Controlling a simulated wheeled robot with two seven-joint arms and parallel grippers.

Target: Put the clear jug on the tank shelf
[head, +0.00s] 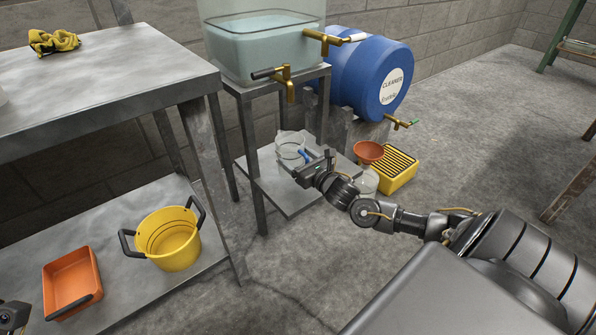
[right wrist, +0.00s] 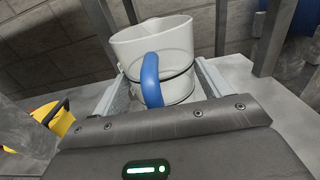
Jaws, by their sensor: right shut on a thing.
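The clear jug (head: 289,150) with a blue handle is upright at the lower shelf (head: 262,187) of the tank stand. It also shows in the right wrist view (right wrist: 150,45), with its blue handle facing my gripper. My right gripper (head: 306,163) is shut on the jug, with one finger on each side of the handle. I cannot tell whether the jug's base touches the shelf. A dark piece of my left gripper (head: 14,316) shows at the bottom left corner; its fingers are not clear.
A clear tank (head: 265,50) with brass taps stands above the shelf. A blue cleaner drum (head: 365,75) is behind right. An orange funnel (head: 369,152) and a yellow slatted tray (head: 395,172) are to the right. A metal bench (head: 110,75) holds a yellow bucket (head: 172,245) below.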

